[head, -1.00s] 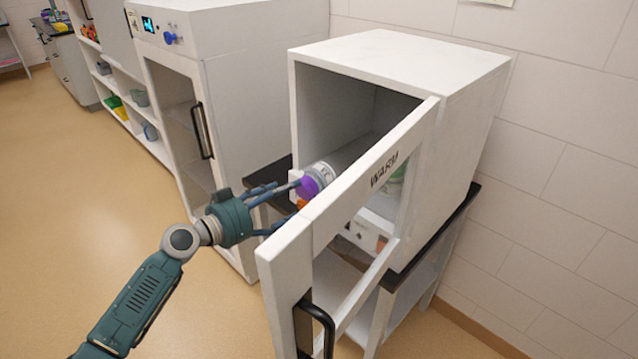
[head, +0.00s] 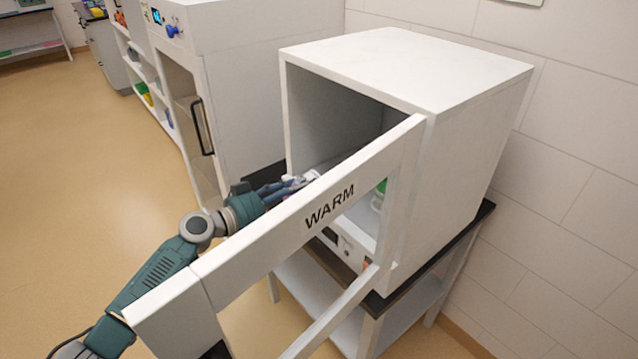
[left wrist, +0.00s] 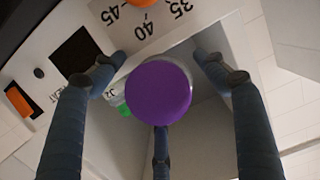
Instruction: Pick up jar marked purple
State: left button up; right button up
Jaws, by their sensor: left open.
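The jar with a round purple lid (left wrist: 158,93) is seen lid-on in the left wrist view, at the mouth of the warm cabinet (head: 400,60). My left gripper (head: 288,187) is open, with its fingers spread around the lid: one on each side and one below in the left wrist view (left wrist: 160,80). I cannot tell whether any finger touches the jar. In the head view the cabinet door (head: 270,230), marked WARM, hides the purple lid and part of the fingers. My right gripper is not in view.
The open door stands between the head camera and the cabinet opening, close beside my left arm. A green item (head: 380,190) shows inside through the door frame. The temperature dial (left wrist: 135,3) is by the fingers in the left wrist view. Another cabinet (head: 245,90) stands to the left.

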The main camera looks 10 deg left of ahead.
pick_arm(q)
jog(key=shift+s+a, duration=0.1)
jog(key=shift+a, duration=0.1)
jog(key=c, duration=0.3)
jog(key=shift+d, duration=0.1)
jog(key=c, duration=0.9)
jog(key=shift+c, duration=0.4)
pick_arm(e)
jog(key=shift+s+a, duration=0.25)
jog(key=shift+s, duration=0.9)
